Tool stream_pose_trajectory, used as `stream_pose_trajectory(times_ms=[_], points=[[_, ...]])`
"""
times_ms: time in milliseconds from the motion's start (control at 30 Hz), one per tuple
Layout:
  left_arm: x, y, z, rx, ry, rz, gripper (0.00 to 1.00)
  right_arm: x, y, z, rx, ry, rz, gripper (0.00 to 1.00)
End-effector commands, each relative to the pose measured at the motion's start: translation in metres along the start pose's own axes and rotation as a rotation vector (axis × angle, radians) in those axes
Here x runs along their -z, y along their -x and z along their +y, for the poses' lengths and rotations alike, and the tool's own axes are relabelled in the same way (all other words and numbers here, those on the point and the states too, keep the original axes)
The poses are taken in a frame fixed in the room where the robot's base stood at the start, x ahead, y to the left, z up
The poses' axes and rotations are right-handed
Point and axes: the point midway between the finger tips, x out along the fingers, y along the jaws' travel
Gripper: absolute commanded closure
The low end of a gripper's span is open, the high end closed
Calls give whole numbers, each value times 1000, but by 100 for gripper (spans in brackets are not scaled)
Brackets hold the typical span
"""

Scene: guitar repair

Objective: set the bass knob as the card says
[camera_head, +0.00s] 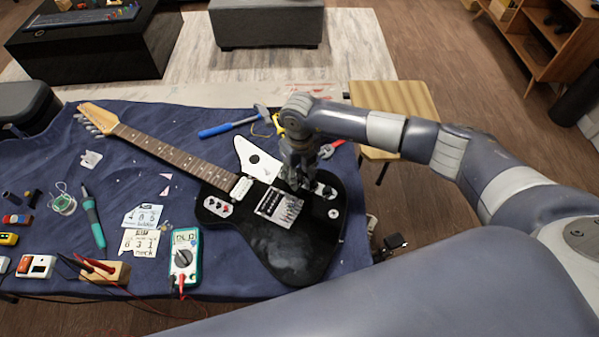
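A black electric guitar (270,248) lies on the blue cloth, its neck (170,153) pointing to the upper left. Small control knobs (328,191) sit on its body at the right, just beside my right gripper (297,182). This gripper points down over the body, between the white pickguard (254,161) and the knobs. Its fingertips are small and dark, and I cannot tell whether they hold a knob. Two white cards with digits lie left of the guitar: an upper card (142,216) and a lower card (139,242) that seems to read "6 3 1 neck". My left gripper is out of view.
A soldering iron (94,220), a wooden block with probes (105,272), a hammer (228,127) and a red wrench (331,149) lie around. A wooden stool (395,97) is behind the table.

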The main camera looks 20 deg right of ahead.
Motion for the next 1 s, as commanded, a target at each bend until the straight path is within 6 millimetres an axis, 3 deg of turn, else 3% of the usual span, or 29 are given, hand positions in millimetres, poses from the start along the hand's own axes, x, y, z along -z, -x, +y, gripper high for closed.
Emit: stream_pose_trajectory(times_ms=[500, 700, 1000], points=[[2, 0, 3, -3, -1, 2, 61, -1, 98, -1, 1, 0, -4, 61], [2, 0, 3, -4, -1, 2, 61, 0, 114, 0, 1, -1, -1, 61], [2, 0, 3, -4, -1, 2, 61, 0, 116, 0, 0, -1, -1, 61]])
